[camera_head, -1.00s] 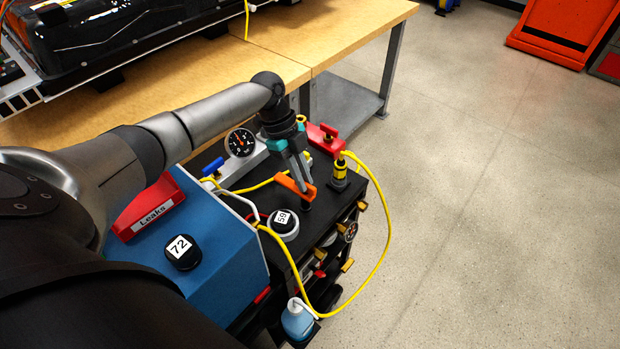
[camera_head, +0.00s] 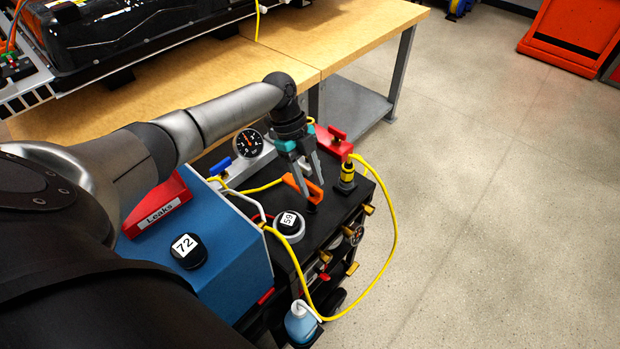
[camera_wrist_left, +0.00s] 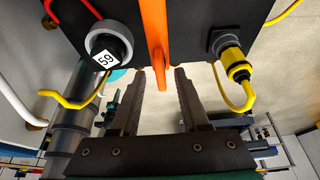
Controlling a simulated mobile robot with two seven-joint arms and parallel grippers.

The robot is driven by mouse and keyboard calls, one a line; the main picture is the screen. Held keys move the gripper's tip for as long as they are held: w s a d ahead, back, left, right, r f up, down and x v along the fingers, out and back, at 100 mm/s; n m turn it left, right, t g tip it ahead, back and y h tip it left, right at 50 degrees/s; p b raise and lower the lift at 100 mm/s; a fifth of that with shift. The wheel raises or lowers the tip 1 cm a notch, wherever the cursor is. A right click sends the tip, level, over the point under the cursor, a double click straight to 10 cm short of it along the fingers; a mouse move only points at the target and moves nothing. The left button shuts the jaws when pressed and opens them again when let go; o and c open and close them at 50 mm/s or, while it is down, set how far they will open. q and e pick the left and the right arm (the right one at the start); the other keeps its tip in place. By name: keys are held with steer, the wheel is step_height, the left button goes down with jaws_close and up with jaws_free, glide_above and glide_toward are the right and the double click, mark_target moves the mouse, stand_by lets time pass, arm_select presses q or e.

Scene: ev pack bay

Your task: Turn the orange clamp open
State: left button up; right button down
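The orange clamp (camera_head: 313,192) is a bar-shaped handle on the black top of the cart (camera_head: 330,222). In the left wrist view the orange clamp (camera_wrist_left: 155,35) runs down from the top edge, and its near end lies between my fingertips. My left gripper (camera_head: 310,183) points down at the clamp from above. In the left wrist view my left gripper (camera_wrist_left: 159,72) is open, with one finger on each side of the handle and visible gaps. The fingers partly hide the clamp in the head view. My right gripper is not in view.
A yellow-collared connector (camera_head: 347,176) with a yellow hose stands right of the clamp. A round knob marked 59 (camera_head: 288,222) stands to the left. A gauge (camera_head: 248,142), red valve (camera_head: 335,140) and blue box (camera_head: 225,250) are close by.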

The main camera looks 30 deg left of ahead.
mark_target(292, 180)
arm_select(q)
steer(key=p+v, duration=0.2)
steer(key=v, duration=1.3)
steer(key=shift+p, duration=0.3)
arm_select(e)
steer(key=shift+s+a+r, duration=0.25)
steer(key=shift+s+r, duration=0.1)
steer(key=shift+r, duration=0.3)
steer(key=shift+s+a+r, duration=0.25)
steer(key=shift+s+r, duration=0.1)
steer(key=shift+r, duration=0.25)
arm_select(q)
steer(key=shift+r, duration=0.1)
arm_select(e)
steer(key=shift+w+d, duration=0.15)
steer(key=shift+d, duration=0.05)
